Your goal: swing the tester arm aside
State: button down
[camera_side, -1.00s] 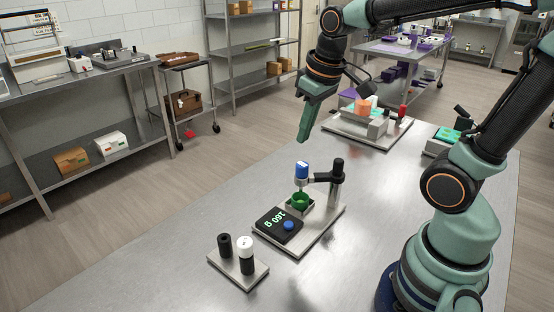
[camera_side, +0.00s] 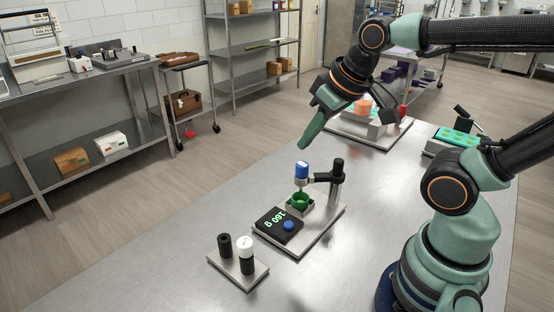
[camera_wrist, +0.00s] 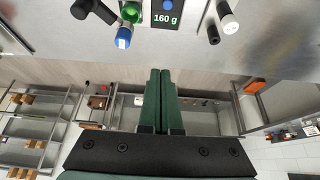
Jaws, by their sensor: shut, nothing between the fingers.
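The tester arm (camera_side: 321,178) is a black bar on a dark upright post (camera_side: 336,182). Its blue-topped head (camera_side: 302,170) stands over a green cup (camera_side: 301,200) on the scale plate (camera_side: 320,229). The black display (camera_side: 278,224) reads 160 g and has a blue button. My gripper (camera_side: 303,145) is shut and empty, in the air above and just behind the blue head, apart from it. In the wrist view the shut green fingers (camera_wrist: 160,88) point up the picture, and the blue head (camera_wrist: 123,38), green cup (camera_wrist: 131,12) and black bar (camera_wrist: 95,9) show at the top left.
A small plate (camera_side: 240,270) with a black and a white-topped cylinder stands front left. Another plate (camera_side: 388,143) with an orange block stands at the back, and a green tray (camera_side: 455,137) at the right.

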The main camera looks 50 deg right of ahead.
jog(key=c, duration=1.5)
grip_release()
jog(key=shift+c, duration=0.2)
jog(key=o, duration=0.5)
jog(key=shift+d, duration=0.1)
jog(key=o, duration=0.4)
jog(key=shift+w+d+m, duration=0.1)
jog(key=shift+d+m, duration=0.25)
jog(key=shift+m, duration=0.15)
jog(key=shift+o, duration=0.2)
jog(key=m+g, duration=0.6)
jog(key=m, duration=0.8)
send_near(339, 160)
notch_tip(339, 160, down, 10)
jog(key=shift+f, duration=0.1)
grip_shut()
